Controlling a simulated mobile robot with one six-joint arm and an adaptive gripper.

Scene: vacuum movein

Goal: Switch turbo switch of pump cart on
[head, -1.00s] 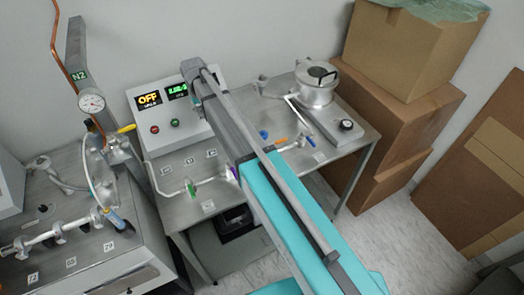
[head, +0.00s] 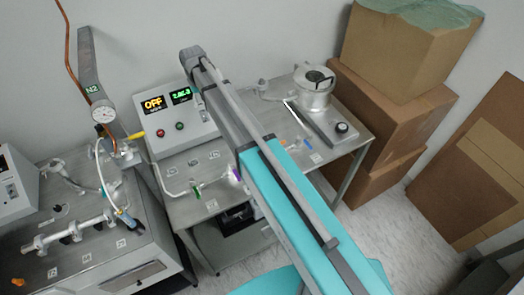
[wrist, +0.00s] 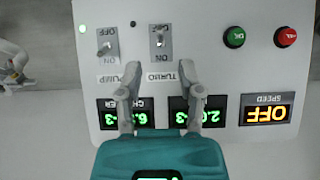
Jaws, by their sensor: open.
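The pump cart's control panel (head: 187,122) stands at the back of a metal table. In the wrist view the panel is upside down. The turbo switch (wrist: 160,41), a small toggle on a grey plate, is just beyond my open gripper (wrist: 159,72). The TURBO label shows between the fingers, which look empty. I cannot tell the lever's position surely or whether a finger touches the panel. The pump switch (wrist: 105,45) is to its left. The speed display (wrist: 267,109) reads OFF in orange. In the head view my arm hides the switches and my fingers.
A green button (wrist: 234,37) and a red button (wrist: 285,37) are right of the turbo switch in the wrist view. A metal pump vessel (head: 314,90) and tubing stand on the table. Cardboard boxes (head: 395,110) are at right, a dial gauge (head: 103,113) at left.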

